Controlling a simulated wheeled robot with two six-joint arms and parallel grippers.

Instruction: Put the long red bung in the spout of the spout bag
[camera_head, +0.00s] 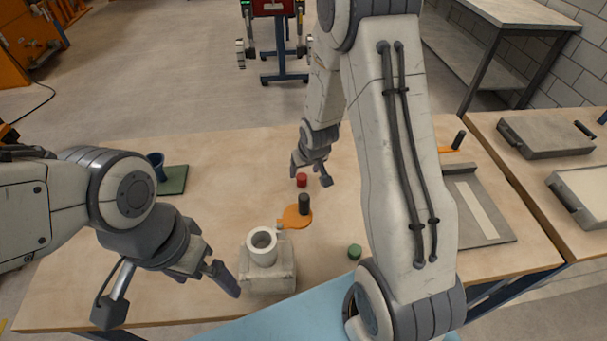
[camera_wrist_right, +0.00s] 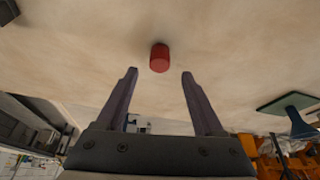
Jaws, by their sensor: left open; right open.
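A red bung (camera_head: 302,180) stands on the wooden table near the middle. In the right wrist view the red bung (camera_wrist_right: 159,58) lies just beyond and between my open fingertips. My right gripper (camera_head: 312,179) is open and empty, close above the table at the bung; it also shows in the right wrist view (camera_wrist_right: 160,75). The spout bag (camera_head: 267,280) is a pale block-like bag with a round white spout (camera_head: 262,241) on top, its mouth facing up. My left gripper (camera_head: 172,305) is open and empty, left of the bag.
An orange paddle (camera_head: 297,218) with a dark knob (camera_head: 305,203) lies between bung and bag. A green cap (camera_head: 354,251) lies to the right. A blue cup (camera_head: 157,166) and green mat (camera_head: 173,180) are at the left. A grey tray (camera_head: 480,205) is at the right.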

